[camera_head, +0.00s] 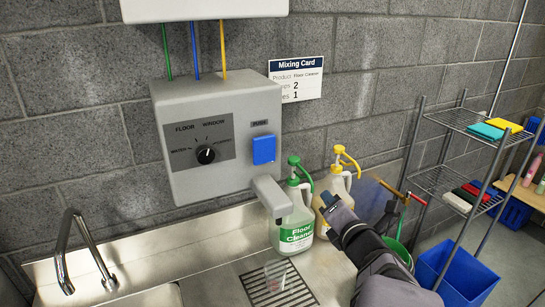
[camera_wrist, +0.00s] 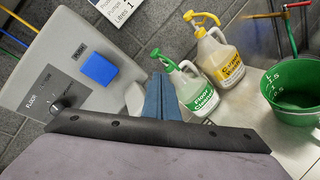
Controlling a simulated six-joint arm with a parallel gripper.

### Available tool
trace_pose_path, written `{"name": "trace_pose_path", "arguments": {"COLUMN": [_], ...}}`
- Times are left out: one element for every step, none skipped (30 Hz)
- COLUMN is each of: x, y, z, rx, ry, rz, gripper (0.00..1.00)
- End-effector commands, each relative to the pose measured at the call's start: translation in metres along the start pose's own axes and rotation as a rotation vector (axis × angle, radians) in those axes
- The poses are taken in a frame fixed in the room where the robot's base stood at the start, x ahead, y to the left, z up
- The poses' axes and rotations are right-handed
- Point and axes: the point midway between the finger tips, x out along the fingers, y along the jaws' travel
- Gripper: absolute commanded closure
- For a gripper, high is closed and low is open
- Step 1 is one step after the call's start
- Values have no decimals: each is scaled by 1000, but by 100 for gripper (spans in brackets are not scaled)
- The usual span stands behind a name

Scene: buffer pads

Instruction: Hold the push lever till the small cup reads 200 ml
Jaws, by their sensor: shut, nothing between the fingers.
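The blue push lever (camera_head: 264,150) is on the front of the grey dispenser (camera_head: 185,110), under a PUSH label, and it also shows in the wrist view (camera_wrist: 98,68). The small clear cup (camera_head: 275,274) stands on the drain grate (camera_head: 300,293) below the spout (camera_head: 272,195). Its level and markings are too small to read, and it is out of the wrist view. My gripper (camera_head: 328,200) is right of and below the lever, apart from it. In the wrist view its blue fingers (camera_wrist: 161,82) are together and empty.
The dial (camera_head: 206,155) is left of the lever. A green-capped Floor Cleaner jug (camera_head: 297,222) and a yellow-capped jug (camera_head: 330,190) stand near my gripper. A green bucket (camera_wrist: 292,92) is at the right. A faucet (camera_head: 80,250) is at the left. Space before the lever is clear.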

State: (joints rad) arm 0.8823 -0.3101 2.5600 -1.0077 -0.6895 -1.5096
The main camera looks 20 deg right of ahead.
Motion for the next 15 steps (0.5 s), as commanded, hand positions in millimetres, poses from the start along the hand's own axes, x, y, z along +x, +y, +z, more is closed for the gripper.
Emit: {"name": "trace_pose_path", "arguments": {"x": [0, -1, -2, -3, -5, -6, -8, -10, -11, -13, -14, -15, -16, -17, -17], "y": [13, 21, 31, 38, 45, 54, 60, 65, 71, 75, 79, 83, 85, 87, 88], "z": [-4, -8, -11, -14, -16, -19, -20, -22, -23, -24, -24, -24, -24, -25, -25], "rx": [-97, -161, -241, -300, -356, -427, -477, -525, -582, -623, -659, -704, -736, -764, -798], "ry": [15, 23, 29, 32, 32, 28, 23, 18, 6, -3, -13, -25, -33, -41, -49], "rz": [53, 86, 129, 161, 191, 229, 255, 280, 307, 326, 340, 358, 366, 374, 378], "gripper": [100, 100, 100, 100, 100, 100, 100, 100, 100, 100, 100, 100, 100, 100, 100]}}
